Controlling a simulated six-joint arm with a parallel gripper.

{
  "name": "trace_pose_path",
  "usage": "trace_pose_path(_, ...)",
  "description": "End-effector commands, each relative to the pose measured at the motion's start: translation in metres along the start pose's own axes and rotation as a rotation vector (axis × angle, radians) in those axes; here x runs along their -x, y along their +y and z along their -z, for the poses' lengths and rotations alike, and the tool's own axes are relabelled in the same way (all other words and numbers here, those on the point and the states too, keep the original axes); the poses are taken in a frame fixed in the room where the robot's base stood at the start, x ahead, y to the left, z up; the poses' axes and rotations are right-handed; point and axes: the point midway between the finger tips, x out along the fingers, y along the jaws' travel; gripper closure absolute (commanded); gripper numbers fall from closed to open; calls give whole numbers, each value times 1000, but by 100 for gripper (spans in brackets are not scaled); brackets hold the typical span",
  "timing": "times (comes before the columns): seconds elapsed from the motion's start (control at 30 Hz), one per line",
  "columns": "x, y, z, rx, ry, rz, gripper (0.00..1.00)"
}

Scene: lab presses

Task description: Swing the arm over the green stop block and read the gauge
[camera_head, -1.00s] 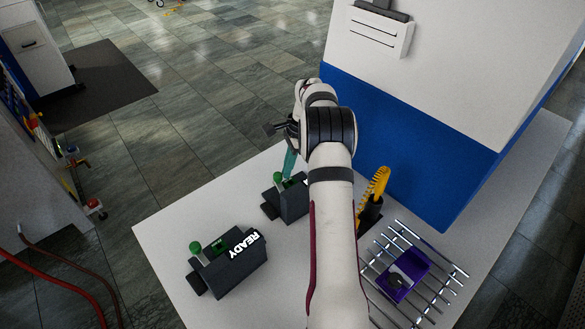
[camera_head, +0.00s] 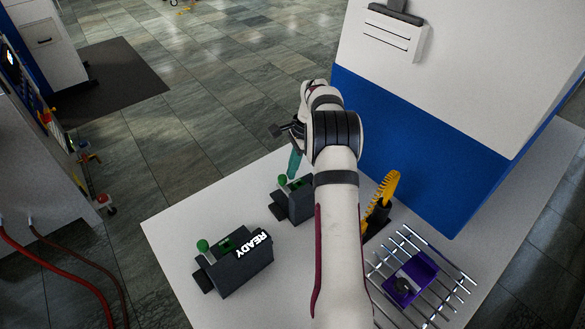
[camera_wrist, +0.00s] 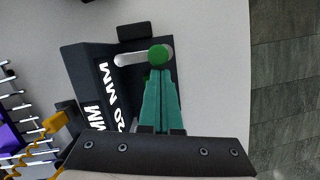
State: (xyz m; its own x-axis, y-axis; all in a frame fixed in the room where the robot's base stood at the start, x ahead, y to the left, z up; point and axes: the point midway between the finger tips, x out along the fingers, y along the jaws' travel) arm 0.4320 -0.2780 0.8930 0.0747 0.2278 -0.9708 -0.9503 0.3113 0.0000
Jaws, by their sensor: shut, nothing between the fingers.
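My gripper (camera_head: 295,163) has teal fingers, which are shut and empty. They reach down at the far dark press (camera_head: 296,207), close to its green knob (camera_head: 282,180). In the wrist view the fingertips (camera_wrist: 158,76) lie just beside the round green knob (camera_wrist: 159,54); I cannot tell if they touch. A pale bar (camera_wrist: 130,58) runs to this knob. A bit of green (camera_wrist: 146,78) shows behind the fingers, mostly hidden. White lettering (camera_wrist: 108,85) on the press includes "20" and "MM", partly covered. The near press (camera_head: 240,268) reads READY and has its own green knob (camera_head: 203,245).
A yellow brush-like tool (camera_head: 383,192) stands in a dark holder right of my arm. A metal rod rack (camera_head: 455,283) carries a purple tray (camera_head: 425,270). A blue and white cabinet (camera_head: 420,150) stands behind. The white table (camera_head: 170,225) is bare at left.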

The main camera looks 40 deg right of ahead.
Motion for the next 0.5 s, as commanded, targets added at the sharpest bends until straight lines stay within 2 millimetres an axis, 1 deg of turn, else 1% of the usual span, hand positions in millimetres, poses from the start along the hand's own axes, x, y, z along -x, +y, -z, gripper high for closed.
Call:
trace_pose_path(0.07,2,0,0,0,0,1,100)
trace_pose_path(0.17,13,-1,0,-1,0,2,100)
trace_pose_path(0.4,65,-2,0,-1,1,3,100)
trace_pose_path(0.5,82,-2,0,0,1,3,100)
